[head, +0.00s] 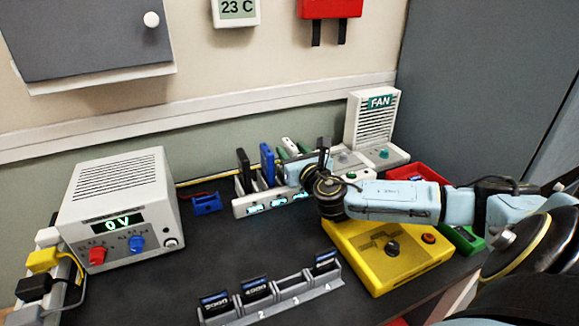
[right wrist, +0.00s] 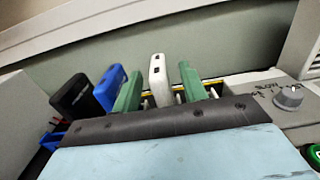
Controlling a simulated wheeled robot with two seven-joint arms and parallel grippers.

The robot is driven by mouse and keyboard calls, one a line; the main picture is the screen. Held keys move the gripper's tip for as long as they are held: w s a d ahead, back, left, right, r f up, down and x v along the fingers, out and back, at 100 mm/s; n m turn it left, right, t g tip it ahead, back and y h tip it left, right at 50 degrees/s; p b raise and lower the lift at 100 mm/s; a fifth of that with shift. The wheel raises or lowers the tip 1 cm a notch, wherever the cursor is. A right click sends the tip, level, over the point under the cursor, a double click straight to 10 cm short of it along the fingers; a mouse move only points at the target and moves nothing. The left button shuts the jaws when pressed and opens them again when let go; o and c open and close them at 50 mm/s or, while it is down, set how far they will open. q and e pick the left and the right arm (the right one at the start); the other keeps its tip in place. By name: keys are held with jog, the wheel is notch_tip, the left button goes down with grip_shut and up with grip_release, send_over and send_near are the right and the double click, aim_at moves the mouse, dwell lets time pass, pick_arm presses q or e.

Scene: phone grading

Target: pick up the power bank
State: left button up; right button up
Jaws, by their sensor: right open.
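A white slotted rack (head: 262,205) at the back of the bench holds several upright slabs: a black one (head: 243,168), a blue one (head: 267,163), green ones and a white one. In the right wrist view the white slab (right wrist: 158,80) has two dark ports on its end and looks like a power bank; I cannot be sure which slab is named. It stands between a green slab (right wrist: 130,90) and another green one (right wrist: 191,82). My right gripper (head: 318,165) is open at the rack's right end, hiding part of it. Its fingertips are unclear. My left gripper is out of view.
A yellow box (head: 385,262) with a black knob lies under my right arm. A fan unit (head: 372,120) and a red bin (head: 428,172) stand behind. A grey numbered holder (head: 275,303) is in front, a voltage supply (head: 120,205) at left.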

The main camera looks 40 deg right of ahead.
jog(key=shift+x, duration=1)
grip_shut()
jog(key=shift+r, duration=0.1)
